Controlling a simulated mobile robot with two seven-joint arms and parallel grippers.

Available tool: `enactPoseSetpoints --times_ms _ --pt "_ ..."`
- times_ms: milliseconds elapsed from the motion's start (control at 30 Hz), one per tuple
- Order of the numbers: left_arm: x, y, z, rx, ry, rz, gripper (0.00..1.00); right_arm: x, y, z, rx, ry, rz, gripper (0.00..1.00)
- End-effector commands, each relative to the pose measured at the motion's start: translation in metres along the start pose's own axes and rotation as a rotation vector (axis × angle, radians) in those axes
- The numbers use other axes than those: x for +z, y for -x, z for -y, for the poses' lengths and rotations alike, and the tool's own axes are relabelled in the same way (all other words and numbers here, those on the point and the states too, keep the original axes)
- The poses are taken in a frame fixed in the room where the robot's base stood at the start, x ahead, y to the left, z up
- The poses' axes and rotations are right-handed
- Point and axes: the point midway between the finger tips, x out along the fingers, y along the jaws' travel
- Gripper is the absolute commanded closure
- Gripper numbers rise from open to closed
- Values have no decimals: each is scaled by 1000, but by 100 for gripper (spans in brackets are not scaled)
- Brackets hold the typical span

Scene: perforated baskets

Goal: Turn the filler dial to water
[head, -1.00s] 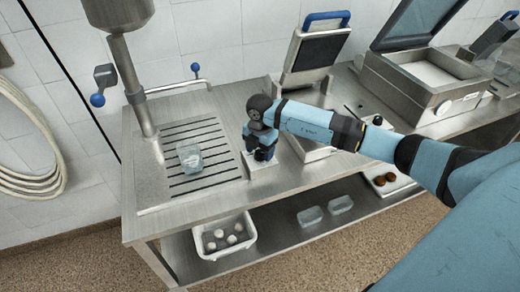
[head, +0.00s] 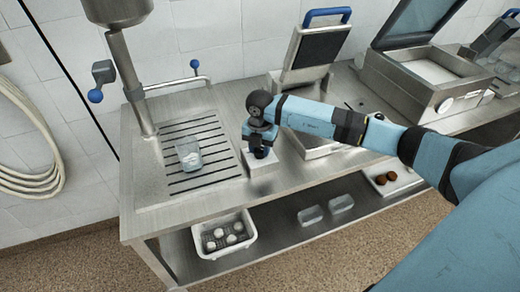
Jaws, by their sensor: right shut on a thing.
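The filler dial (head: 261,154) is a dark knob on a small pale block (head: 262,168) on the steel counter, just right of the slotted drain. My right gripper (head: 260,147) comes down over the dial from above and is shut on it. The gripper covers the dial's top, so its setting and any markings cannot be read. A clear container (head: 189,154) stands on the drain grate (head: 195,180), below and right of the filler column (head: 135,85). My left gripper is not in view.
An open press with a blue handle (head: 318,50) stands behind my right arm. The counter's front left is clear.

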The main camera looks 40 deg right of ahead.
Motion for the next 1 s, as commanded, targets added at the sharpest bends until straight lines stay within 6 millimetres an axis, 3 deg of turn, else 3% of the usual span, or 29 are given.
enactPoseSetpoints --times_ms 600,1000 --pt "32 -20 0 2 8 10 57 2 -1 0 1 586 4 88" --pt "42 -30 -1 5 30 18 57 1 -1 -1 3 957 4 88"
